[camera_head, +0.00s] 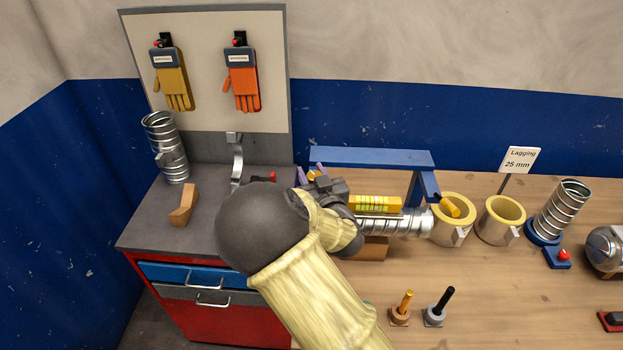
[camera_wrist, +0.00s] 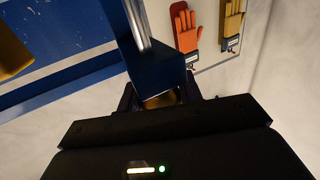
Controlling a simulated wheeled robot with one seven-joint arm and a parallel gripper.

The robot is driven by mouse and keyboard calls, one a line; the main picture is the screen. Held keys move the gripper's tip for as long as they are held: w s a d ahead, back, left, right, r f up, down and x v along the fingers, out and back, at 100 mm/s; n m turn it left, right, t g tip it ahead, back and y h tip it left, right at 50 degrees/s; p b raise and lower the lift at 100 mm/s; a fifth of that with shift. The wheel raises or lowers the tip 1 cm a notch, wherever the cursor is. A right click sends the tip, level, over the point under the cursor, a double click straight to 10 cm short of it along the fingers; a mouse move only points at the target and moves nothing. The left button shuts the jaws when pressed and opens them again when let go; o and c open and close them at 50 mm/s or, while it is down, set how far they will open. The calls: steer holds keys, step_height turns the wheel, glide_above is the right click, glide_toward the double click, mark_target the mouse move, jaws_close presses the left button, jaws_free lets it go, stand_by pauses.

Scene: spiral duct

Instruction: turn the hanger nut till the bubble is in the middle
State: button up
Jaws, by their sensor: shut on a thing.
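A brass-coloured nut (camera_wrist: 160,101) shows in the wrist view between the dark fingers of my gripper (camera_wrist: 160,95), just below a blue beam end with a metal rod. My gripper is shut on it. In the head view, my gripper (camera_head: 312,174) is at the left end of the blue frame, and a bit of the nut's gold colour shows between the purplish fingers. A yellow spirit level (camera_head: 375,204) with a green vial lies along the top of the silver spiral duct (camera_head: 402,224). The bubble is too small to place surely. My arm hides the duct's left end.
A blue frame (camera_head: 372,158) stands over the duct. Yellow lagging rings (camera_head: 502,219), an upright duct piece (camera_head: 563,210) and a lagging sign (camera_head: 519,160) stand to the right. Two bolts stand at the front. A grey cabinet top (camera_head: 160,232) with a wooden block lies left.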

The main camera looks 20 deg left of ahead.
steer(key=shift+f+m+t+h+b, duration=0.15)
steer(key=shift+m+t+h+b, duration=0.55)
steer(key=shift+h, duration=0.4)
steer(key=shift+d+m+t+h+b, duration=0.15)
steer(key=shift+m+t+h+b, duration=0.35)
steer(key=shift+m+h, duration=0.45)
steer(key=shift+w+d+m+t+h, duration=0.1)
steer(key=shift+d+m+t+h, duration=0.1)
steer(key=shift+m+h, duration=0.7)
steer(key=shift+w+d+m+t+h, duration=0.1)
steer(key=shift+m+t+h, duration=0.2)
steer(key=shift+h, duration=0.95)
steer(key=shift+m+h, duration=0.25)
steer(key=shift+h, duration=0.05)
steer(key=o, duration=1)
steer(key=shift+s, duration=0.1)
steer(key=s+d+b, duration=0.1)
steer(key=s+b, duration=0.3)
steer(key=s, duration=1.3)
steer(key=shift+s+d, duration=0.15)
steer(key=shift+d, duration=0.2)
